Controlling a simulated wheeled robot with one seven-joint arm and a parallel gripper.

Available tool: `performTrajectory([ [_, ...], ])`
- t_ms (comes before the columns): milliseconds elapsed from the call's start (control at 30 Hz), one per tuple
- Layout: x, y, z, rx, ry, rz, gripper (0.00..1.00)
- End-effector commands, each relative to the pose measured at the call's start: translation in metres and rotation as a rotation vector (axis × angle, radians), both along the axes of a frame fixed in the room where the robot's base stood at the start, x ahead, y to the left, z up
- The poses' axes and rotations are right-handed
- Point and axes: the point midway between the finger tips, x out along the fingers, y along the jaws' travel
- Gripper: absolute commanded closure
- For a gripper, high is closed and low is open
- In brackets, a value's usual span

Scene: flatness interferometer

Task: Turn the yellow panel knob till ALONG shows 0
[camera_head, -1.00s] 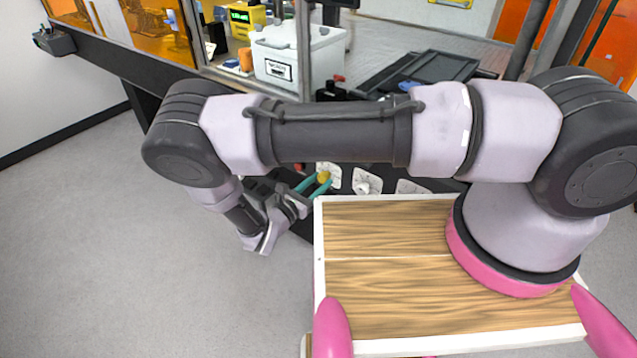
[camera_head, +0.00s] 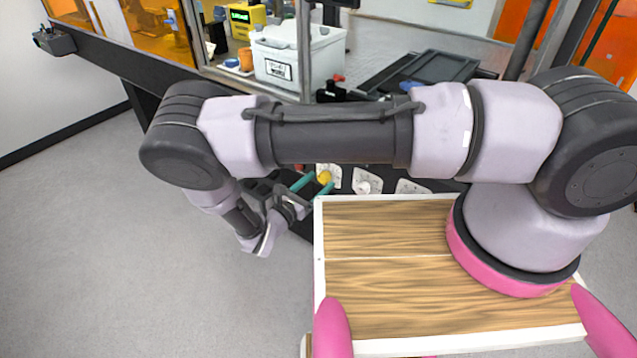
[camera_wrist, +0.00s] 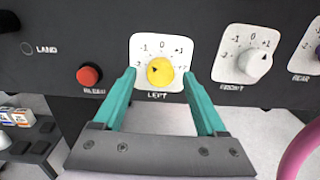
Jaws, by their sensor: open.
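The yellow panel knob (camera_wrist: 160,71) sits on a white dial plate (camera_wrist: 146,44) marked -1, 0 and +1, with LEFT written below. Its small dark pointer mark is at the upper left of the knob. My gripper (camera_wrist: 164,76) is open, with one teal finger on each side of the knob. I cannot tell whether the fingers touch it. In the head view the knob (camera_head: 325,177) shows between the teal fingers, partly below my arm. No ALONG readout is legible in either view.
A white knob (camera_wrist: 256,64) on its own dial is to the right, and another dial (camera_wrist: 317,50) is at the right edge. A red button (camera_wrist: 89,76) is to the left. A black tray with small boxes (camera_wrist: 27,137) is at lower left.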

Motion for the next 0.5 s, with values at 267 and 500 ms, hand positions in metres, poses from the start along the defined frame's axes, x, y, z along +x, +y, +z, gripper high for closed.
performTrajectory([
  [267,-0.041,0.034,-0.001,0.003,0.0,0.004,0.26],
  [500,-0.071,0.058,-0.002,0.001,0.0,0.002,0.26],
])
